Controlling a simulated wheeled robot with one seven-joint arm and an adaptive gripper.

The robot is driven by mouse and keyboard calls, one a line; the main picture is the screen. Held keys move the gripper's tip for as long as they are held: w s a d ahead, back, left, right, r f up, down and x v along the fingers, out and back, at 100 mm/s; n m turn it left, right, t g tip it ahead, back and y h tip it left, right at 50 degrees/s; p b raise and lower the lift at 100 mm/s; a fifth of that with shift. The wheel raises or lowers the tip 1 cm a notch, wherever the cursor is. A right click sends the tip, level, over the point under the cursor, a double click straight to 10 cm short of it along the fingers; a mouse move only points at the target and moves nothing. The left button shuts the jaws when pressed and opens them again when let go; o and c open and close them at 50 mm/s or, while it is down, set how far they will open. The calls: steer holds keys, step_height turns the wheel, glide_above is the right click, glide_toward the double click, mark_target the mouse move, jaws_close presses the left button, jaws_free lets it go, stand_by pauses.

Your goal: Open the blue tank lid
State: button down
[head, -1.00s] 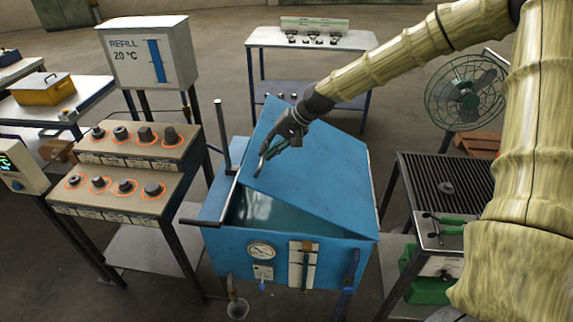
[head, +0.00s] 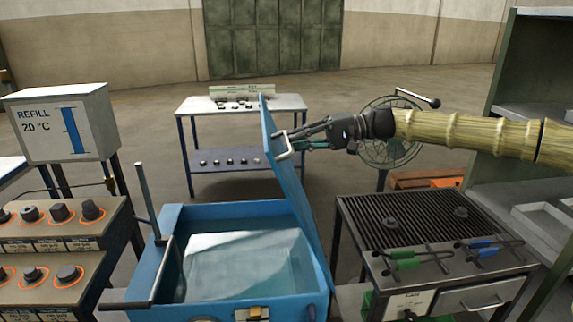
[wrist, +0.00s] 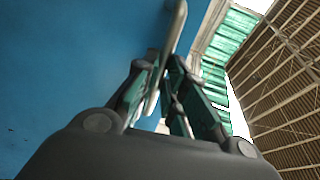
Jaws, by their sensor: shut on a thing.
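The blue tank (head: 172,222) stands in the lower middle of the head view, with clear liquid (head: 240,262) inside. Its blue lid (head: 292,190) is swung up on the right side and stands nearly upright, leaving the tank's top open. My gripper (head: 290,143) is at the upper part of the lid, shut on the metal lid handle (head: 284,154). In the wrist view, the gripper fingers (wrist: 160,92) close around the handle (wrist: 172,45), with the blue lid face (wrist: 70,60) to the left.
A grill table (head: 400,225) with green and blue tongs stands right of the tank. A control stand (head: 60,228) and a refill box (head: 62,125) are at left. A white-topped table (head: 200,104) and a fan (head: 385,150) stand behind.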

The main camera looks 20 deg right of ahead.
steer(key=s+d+y+b, duration=0.1)
steer(key=d, duration=0.6)
steer(key=shift+s+d+r+t+y+b, duration=0.25)
steer(key=shift+s+r+t+y+b, duration=0.1)
steer(key=shift+s+r+y, duration=0.1)
steer(key=c, duration=1.5)
jaws_free()
steer(key=shift+d, duration=0.1)
steer(key=v, duration=1.2)
steer(key=shift+w+d, duration=0.1)
steer(key=shift+w, duration=0.05)
steer(key=shift+r, duration=0.1)
